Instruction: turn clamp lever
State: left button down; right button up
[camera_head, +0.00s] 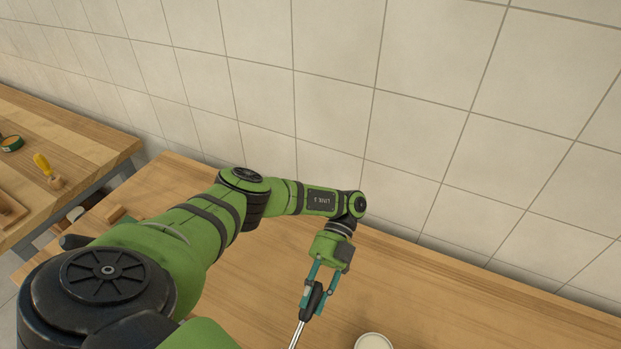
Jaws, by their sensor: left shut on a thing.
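My left gripper (316,302) is in the lower middle of the head view, pointing down. Its teal fingers are shut on the black grip of the clamp lever (297,335), a bright metal rod that runs down and slightly left out of the picture. The lower end of the lever and whatever it is fixed to are out of view. My right gripper is not in view.
A round white top (373,342) shows at the bottom edge, right of the lever. The wooden table (460,310) is clear to the right, up to the tiled wall (430,120). A second bench (85,130) at left bears a yellow-handled tool (43,165). A wooden block (115,214) lies nearer.

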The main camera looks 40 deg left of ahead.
pick_arm(q)
jog(key=c, duration=1)
grip_release()
jog(key=shift+w+d+f, duration=0.1)
jog(key=shift+d, duration=0.05)
jog(key=shift+r, duration=0.5)
notch_tip(320, 180, up, 9)
jog(key=shift+r, duration=0.1)
